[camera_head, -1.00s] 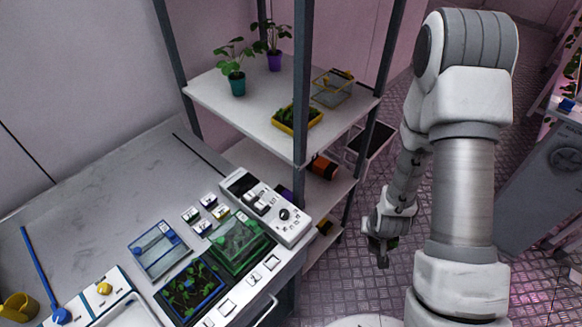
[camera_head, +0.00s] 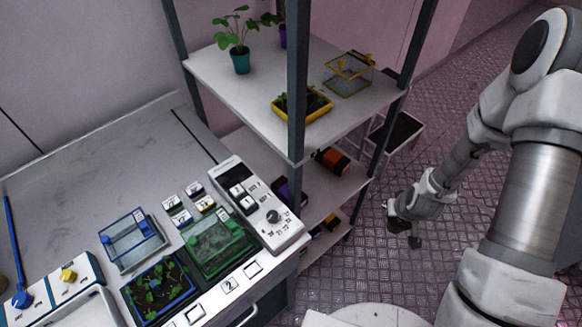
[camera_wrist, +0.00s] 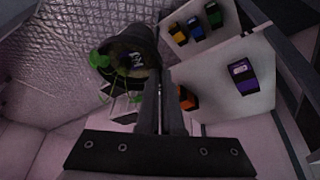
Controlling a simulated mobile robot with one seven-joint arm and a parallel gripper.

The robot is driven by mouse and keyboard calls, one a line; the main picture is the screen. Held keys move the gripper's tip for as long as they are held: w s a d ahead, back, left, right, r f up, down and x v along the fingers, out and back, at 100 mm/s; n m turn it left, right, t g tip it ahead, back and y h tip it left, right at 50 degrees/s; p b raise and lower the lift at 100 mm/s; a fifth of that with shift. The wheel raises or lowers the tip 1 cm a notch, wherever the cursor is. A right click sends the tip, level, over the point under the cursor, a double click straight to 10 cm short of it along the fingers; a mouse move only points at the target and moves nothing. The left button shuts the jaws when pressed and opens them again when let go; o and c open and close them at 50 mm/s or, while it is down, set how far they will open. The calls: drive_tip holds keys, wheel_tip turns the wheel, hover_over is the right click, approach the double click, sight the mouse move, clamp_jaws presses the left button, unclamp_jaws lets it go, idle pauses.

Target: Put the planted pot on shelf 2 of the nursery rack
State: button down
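In the wrist view, a dark round pot (camera_wrist: 143,42) with green leaves (camera_wrist: 101,60) spilling from its mouth is at the tips of my gripper (camera_wrist: 158,78). The two fingers are nearly together and appear shut on the pot's wall. In the head view my gripper (camera_head: 405,228) hangs over the floor, right of the nursery rack and apart from it; the pot is hard to make out there. The rack's top visible shelf (camera_head: 225,75) holds a teal planted pot (camera_head: 240,61) and a purple one (camera_head: 283,36). Lower shelves (camera_head: 250,150) are partly hidden by a post. Shelf numbers are not readable.
The top visible shelf also holds a yellow seedling tray (camera_head: 302,104) and a yellow-framed clear box (camera_head: 348,76). An orange item (camera_head: 332,160) is on the shelf below. A worktop (camera_head: 85,165) with a white control device (camera_head: 262,215) stands left. Open metal floor lies right of the rack.

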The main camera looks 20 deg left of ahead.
drive_tip(key=w+a+f+n+g+y+b, duration=0.35)
drive_tip(key=w+f+n+b, duration=0.65)
drive_tip(key=n+b, duration=0.85)
drive_tip(key=w+a+m+b, duration=0.1)
drive_tip(key=a+m+b, duration=0.2)
drive_tip(key=a, duration=1.5)
drive_tip(key=shift+w+a+g+b, duration=0.3)
drive_tip(key=shift+a+g+b, duration=0.1)
drive_tip(key=shift+b, duration=1.1)
drive_tip(key=shift+f+b, duration=0.35)
drive_tip(key=shift+f, duration=0.2)
